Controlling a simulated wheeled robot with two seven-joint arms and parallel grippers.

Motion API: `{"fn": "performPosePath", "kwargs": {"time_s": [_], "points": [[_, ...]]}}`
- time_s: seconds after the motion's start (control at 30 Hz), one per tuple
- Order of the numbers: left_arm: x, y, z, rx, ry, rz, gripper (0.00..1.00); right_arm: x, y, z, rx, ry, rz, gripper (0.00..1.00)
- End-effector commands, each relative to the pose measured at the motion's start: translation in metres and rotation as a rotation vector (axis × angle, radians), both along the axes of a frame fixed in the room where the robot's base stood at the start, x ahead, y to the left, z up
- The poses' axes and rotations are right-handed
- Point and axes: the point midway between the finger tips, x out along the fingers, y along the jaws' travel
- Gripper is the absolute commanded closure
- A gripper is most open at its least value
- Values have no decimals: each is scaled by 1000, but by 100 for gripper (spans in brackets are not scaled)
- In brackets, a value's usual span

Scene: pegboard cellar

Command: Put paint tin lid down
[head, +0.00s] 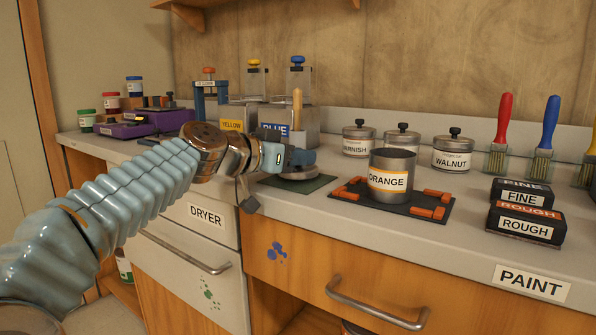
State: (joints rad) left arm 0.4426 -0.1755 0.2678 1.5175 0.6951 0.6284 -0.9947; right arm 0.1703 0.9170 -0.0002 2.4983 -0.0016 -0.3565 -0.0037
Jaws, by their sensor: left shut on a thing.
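The paint tin lid (298,173) is a grey round disc at the middle of the counter, low over the dark green mat (312,184). A pale wooden upright (297,108) rises above it and looks like its handle. My left gripper (294,152) is shut on the lid and hides part of it. I cannot tell whether the lid touches the mat. The open grey tin labelled ORANGE (388,181) stands to the right on a dark mat with orange corner pieces (428,207). My right gripper is not in view.
Blue (274,131) and yellow (231,125) dispensers stand just behind my gripper. Lidded tins (452,153), brushes (502,125) and sanding blocks (525,222) line the right side. A purple case (135,125) is at the left. The counter's front edge runs below the mats.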

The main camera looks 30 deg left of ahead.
Motion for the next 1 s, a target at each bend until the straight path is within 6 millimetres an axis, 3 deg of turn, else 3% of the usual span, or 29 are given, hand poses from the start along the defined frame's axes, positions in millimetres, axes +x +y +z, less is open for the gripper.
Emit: {"fn": "performPosePath", "kwargs": {"time_s": [0.03, 0.13, 0.53, 0.57, 0.7, 1.0], "points": [[-1, 0, -12, 0, 1, 1, 100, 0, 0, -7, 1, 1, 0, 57], [-1, -1, -19, 0, 0, 0, 100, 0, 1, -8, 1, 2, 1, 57], [-1, -1, -23, 0, -2, 0, 100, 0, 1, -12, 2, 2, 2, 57], [-1, -1, -22, 1, -1, 0, 72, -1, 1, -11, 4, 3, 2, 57], [-1, -1, -22, 1, -1, 0, 51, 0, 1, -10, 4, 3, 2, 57], [-1, -1, -20, 1, -1, 0, 49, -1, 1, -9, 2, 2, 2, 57]]}}
